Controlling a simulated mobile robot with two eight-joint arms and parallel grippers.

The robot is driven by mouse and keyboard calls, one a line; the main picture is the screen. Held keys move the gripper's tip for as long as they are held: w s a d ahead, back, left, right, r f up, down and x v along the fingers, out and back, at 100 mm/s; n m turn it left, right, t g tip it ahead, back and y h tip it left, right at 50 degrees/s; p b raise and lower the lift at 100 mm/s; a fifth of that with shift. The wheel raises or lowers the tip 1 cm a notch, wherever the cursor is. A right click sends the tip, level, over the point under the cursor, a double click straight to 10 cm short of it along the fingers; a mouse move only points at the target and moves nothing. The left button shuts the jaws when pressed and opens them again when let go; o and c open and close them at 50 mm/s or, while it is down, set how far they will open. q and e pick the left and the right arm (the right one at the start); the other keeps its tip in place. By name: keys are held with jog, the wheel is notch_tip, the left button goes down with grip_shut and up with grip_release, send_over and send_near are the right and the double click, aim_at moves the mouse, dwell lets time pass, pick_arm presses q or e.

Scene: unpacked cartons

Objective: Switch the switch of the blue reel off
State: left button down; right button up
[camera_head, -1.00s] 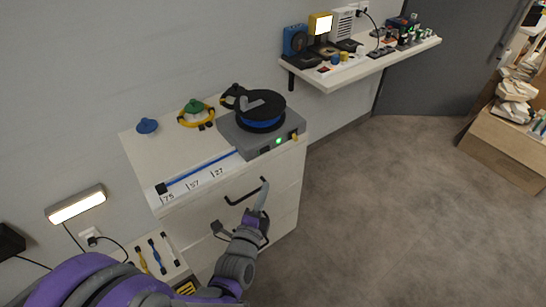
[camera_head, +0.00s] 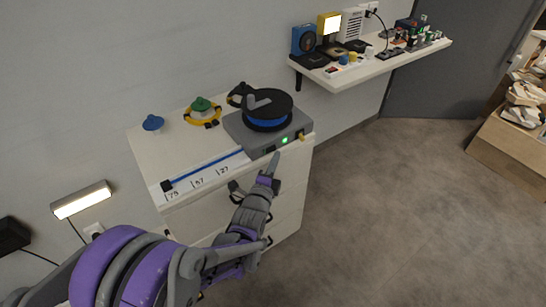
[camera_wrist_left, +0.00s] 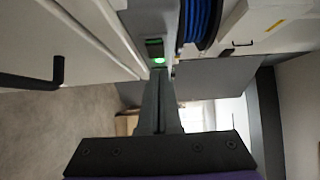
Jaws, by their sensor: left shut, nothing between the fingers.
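The blue reel (camera_head: 267,121) is a black spool with blue cord on a grey base box (camera_head: 240,134) on top of the white cabinet. The box's front face has a small dark switch (camera_head: 269,149) next to a lit green light (camera_head: 284,140). In the left wrist view the dark switch (camera_wrist_left: 154,48) and the glowing green light (camera_wrist_left: 158,61) are just beyond the fingertips. My left gripper (camera_head: 274,160) is shut and empty, just below and in front of the box's front face. Whether it touches the switch I cannot tell. My right gripper is not in view.
The white cabinet (camera_head: 150,150) has a blue cord along a numbered strip, a blue knob (camera_head: 153,123) and a green-topped yellow item (camera_head: 203,110). Dark drawer handles stick out in front. A wall shelf (camera_head: 375,69) with several devices is at the upper right. Open floor lies right.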

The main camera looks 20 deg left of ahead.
aim_at(271, 150)
pick_arm(q)
jog(key=shift+w+a, duration=0.6)
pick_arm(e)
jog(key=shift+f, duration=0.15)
pick_arm(q)
jog(key=shift+w+a, duration=0.1)
jog(key=shift+w, duration=0.15)
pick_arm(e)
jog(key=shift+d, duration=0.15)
